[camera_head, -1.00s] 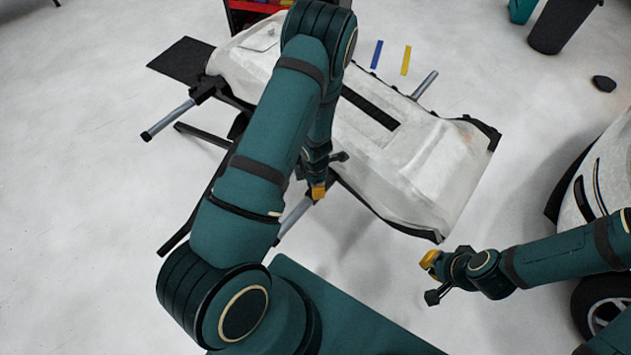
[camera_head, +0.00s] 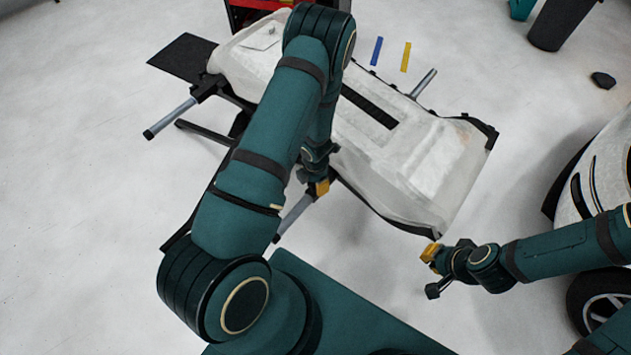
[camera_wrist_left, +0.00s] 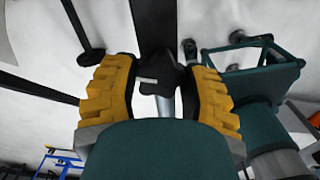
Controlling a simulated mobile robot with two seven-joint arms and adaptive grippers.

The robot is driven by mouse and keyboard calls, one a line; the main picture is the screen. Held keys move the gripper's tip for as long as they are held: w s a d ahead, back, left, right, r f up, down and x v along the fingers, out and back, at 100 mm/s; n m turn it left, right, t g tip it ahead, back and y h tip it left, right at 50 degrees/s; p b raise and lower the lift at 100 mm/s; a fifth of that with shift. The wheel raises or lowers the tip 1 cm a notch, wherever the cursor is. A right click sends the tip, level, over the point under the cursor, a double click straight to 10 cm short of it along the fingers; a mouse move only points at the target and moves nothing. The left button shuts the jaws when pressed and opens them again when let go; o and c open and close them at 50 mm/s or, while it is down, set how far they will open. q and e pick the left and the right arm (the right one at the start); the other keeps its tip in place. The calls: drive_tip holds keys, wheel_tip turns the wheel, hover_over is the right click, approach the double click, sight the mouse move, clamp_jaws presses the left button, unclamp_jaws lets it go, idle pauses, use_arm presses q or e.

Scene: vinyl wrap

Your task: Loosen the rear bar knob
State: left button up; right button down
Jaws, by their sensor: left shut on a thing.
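The black knob (camera_wrist_left: 160,78) sits between the ribbed yellow fingers of my left gripper (camera_wrist_left: 166,92) in the left wrist view. The gripper is shut on it. A dark beam and a grey bar (camera_wrist_left: 165,106) show behind the knob. In the head view my left gripper (camera_head: 318,188) is low at the stand's near side, by the grey bar (camera_head: 294,218), and the knob is hidden there. My right gripper (camera_head: 433,254) hangs apart over the floor at the right; its finger opening cannot be made out.
A pale bumper-like panel (camera_head: 425,165) lies on the black stand. Another grey bar (camera_head: 170,118) sticks out at the left, and one (camera_head: 424,84) at the far side. A white car (camera_head: 610,180) stands at the right. Floor between panel and car is clear.

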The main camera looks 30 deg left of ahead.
use_arm(q)
drive_tip(key=o, duration=1.2)
drive_tip(key=shift+r, duration=0.1)
drive_tip(key=shift+r, duration=0.35)
wheel_tip(320, 180, up, 11)
drive_tip(key=shift+r, duration=0.1)
